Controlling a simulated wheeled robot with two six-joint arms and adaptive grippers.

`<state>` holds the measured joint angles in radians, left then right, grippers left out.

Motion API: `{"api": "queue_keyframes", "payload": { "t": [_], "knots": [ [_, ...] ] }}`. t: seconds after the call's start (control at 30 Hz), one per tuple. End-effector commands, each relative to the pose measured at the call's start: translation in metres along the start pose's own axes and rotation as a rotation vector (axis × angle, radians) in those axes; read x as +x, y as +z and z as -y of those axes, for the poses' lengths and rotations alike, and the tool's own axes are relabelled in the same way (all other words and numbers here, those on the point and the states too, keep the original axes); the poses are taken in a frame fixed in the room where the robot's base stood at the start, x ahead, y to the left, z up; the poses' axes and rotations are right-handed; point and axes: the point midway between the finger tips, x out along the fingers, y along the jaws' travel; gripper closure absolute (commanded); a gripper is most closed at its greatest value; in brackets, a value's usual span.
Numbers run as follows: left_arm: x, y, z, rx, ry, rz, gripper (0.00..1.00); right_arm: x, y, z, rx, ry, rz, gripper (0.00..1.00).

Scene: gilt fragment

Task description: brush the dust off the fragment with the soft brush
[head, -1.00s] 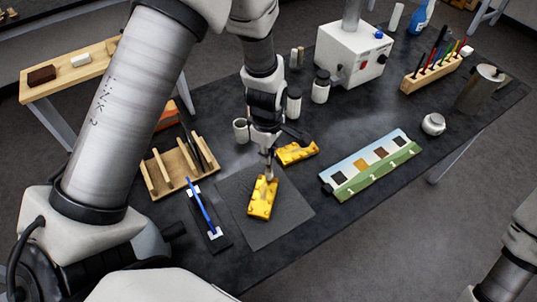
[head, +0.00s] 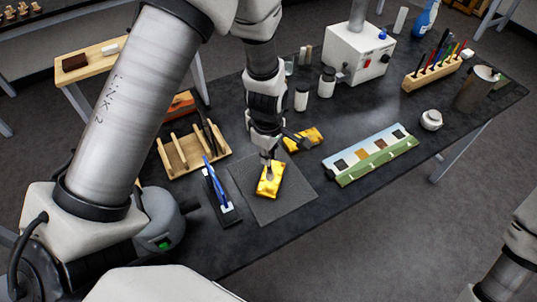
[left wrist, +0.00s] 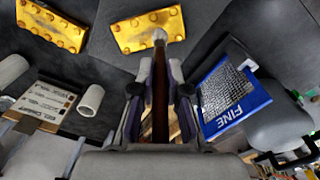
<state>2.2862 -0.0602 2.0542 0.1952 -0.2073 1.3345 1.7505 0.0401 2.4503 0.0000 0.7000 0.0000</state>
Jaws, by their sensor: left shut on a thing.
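The yellow-gold fragment (head: 267,188) lies on a dark grey mat (head: 298,198) on the black table. It also shows at the top of the left wrist view (left wrist: 135,35). My left gripper (head: 267,150) is above it, shut on the soft brush (left wrist: 160,95), whose handle runs between the fingers. The brush's pale tip points down at the fragment and seems to meet it, though exact contact is hard to tell. How much dust lies on the fragment cannot be made out. My right gripper is out of view.
A second gold piece (head: 305,137) lies just behind the mat. A blue-framed mesh marked FINE (left wrist: 232,92) stands on a black base left of the mat. A wooden tool tray (head: 181,170) and a colour-swatch strip (head: 372,155) flank the area. Bottles and a white machine (head: 357,55) stand behind.

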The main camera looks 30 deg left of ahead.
Motion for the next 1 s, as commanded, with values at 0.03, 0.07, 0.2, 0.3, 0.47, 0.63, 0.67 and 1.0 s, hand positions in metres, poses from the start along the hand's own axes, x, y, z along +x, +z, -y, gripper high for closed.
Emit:
{"api": "queue_keyframes", "payload": {
  "t": [0.03,0.07,0.2,0.3,0.47,0.63,0.67,1.0],
  "knots": [
    [-0.009,0.000,0.000,0.001,0.000,0.000,1.00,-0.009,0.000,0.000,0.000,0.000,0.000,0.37],
    [-0.011,0.000,0.000,0.002,0.000,0.000,1.00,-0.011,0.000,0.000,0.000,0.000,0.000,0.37],
    [-0.024,0.001,0.000,0.006,0.000,0.000,1.00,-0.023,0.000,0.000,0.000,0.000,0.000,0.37],
    [-0.033,0.001,-0.001,0.010,0.000,0.000,1.00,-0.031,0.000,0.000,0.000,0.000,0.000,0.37],
    [-0.046,0.002,0.000,0.015,0.000,0.000,1.00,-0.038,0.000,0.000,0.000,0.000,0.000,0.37],
    [-0.053,0.003,0.000,0.018,-0.001,0.000,1.00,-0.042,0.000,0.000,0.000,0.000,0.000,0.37],
    [-0.054,0.003,0.000,0.019,-0.001,0.000,1.00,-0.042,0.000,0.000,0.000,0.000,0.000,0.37],
    [-0.054,0.003,0.000,0.019,0.000,0.001,1.00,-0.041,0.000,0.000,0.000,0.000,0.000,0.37]
  ]
}}
